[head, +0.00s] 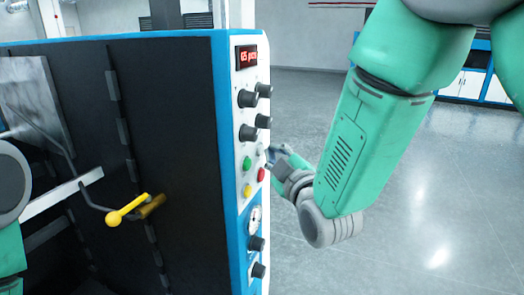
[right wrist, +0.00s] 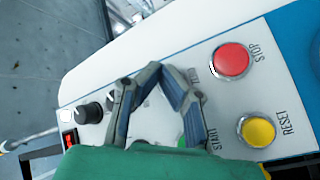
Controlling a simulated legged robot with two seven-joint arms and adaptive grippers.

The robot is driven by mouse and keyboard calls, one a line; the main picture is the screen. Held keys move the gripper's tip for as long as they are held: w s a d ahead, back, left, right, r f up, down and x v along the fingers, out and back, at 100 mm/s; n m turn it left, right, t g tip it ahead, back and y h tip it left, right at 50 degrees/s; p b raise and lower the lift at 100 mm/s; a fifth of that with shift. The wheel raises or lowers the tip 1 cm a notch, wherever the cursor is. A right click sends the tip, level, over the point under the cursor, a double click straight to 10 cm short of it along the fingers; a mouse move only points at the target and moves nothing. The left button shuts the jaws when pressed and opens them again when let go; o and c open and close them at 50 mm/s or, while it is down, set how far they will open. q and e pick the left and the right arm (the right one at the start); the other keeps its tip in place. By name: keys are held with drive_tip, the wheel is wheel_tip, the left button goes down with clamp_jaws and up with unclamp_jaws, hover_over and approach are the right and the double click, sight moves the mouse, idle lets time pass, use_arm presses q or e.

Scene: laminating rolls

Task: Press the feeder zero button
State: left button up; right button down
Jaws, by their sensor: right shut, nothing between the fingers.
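The control panel (head: 243,215) is the white face of the blue-framed machine, with a red display (head: 247,57) at its top. In the right wrist view, a red STOP button (right wrist: 231,60) and a yellow RESET button (right wrist: 256,130) show clearly. A green button (right wrist: 181,142) by the START label is mostly covered. A partly covered label is beside my fingers; its zero button cannot be made out. My right gripper (right wrist: 157,70) is shut and empty, its fingertips over the panel near that label. I cannot tell whether it touches. My left gripper is out of view.
Several black knobs (head: 248,98) stick out above and below the buttons, and a gauge (head: 255,217) sits lower down. A yellow-handled lever (head: 127,210) is on the machine's dark side. The grey floor (head: 420,190) right of the machine is open.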

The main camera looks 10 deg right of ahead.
drive_tip(key=shift+w+a, duration=0.25)
drive_tip(key=shift+a, duration=0.1)
idle(0.5)
drive_tip(key=shift+d, duration=0.1)
drive_tip(key=shift+s+d, duration=0.45)
drive_tip(key=shift+d, duration=0.15)
drive_tip(key=s+d, duration=0.2)
drive_tip(key=d+b, duration=0.1)
drive_tip(key=d, duration=0.1)
drive_tip(key=shift+s+d, duration=0.1)
drive_tip(key=shift+s, duration=0.3)
idle(0.6)
